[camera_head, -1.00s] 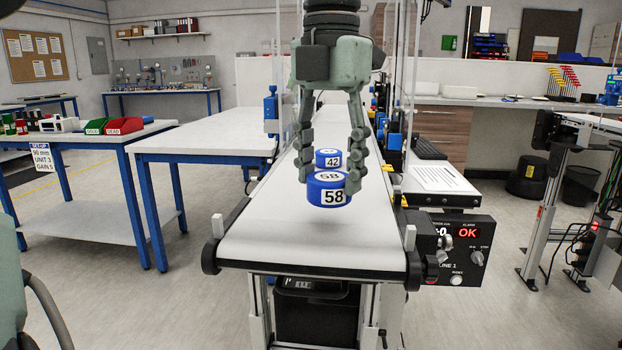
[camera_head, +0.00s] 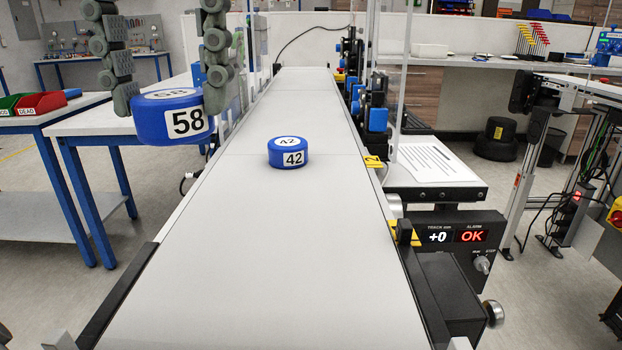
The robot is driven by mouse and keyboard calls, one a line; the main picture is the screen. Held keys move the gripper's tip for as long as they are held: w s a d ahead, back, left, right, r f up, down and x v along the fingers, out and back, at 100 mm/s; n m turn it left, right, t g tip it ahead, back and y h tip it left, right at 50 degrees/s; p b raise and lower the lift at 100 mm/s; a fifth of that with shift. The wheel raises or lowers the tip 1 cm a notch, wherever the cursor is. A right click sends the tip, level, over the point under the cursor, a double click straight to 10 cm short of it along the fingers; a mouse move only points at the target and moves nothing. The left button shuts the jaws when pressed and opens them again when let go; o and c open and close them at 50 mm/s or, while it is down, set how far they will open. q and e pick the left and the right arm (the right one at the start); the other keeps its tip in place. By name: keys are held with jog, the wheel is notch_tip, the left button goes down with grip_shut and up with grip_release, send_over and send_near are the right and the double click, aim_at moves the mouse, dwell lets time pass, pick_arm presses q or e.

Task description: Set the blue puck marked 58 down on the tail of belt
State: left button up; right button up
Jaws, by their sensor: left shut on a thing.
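My left gripper (camera_head: 168,92) shows at the upper left, its two jointed fingers shut on the blue puck marked 58 (camera_head: 150,126). The puck is roughly level and held in the air, to the left of the belt (camera_head: 265,260) in the picture. Its white top and its front label both show 58. A second blue puck, marked 42 (camera_head: 280,160), lies flat on the belt farther in. The fingers cover part of the held puck's sides. My right gripper is not in view.
The belt surface in front of puck 42 is clear. Dark rails (camera_head: 117,295) edge the near belt. A blue-legged table (camera_head: 78,123) stands left.

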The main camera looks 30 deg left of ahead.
pick_arm(q)
jog(key=shift+w+d+f, duration=0.1)
jog(key=w+f, duration=0.2)
jog(key=w, duration=0.1)
jog(key=w+d+f, duration=0.1)
jog(key=w+f, duration=0.1)
jog(key=w, duration=0.2)
jog(key=w+d+f, duration=0.1)
jog(key=w+f, duration=0.1)
jog(key=w, duration=0.1)
jog(key=shift+w+f, duration=0.2)
jog(key=shift+f, duration=0.35)
notch_tip(320, 180, down, 3)
jog(key=shift+a+f, duration=0.1)
jog(key=shift+f, duration=0.25)
jog(key=o, duration=1.2)
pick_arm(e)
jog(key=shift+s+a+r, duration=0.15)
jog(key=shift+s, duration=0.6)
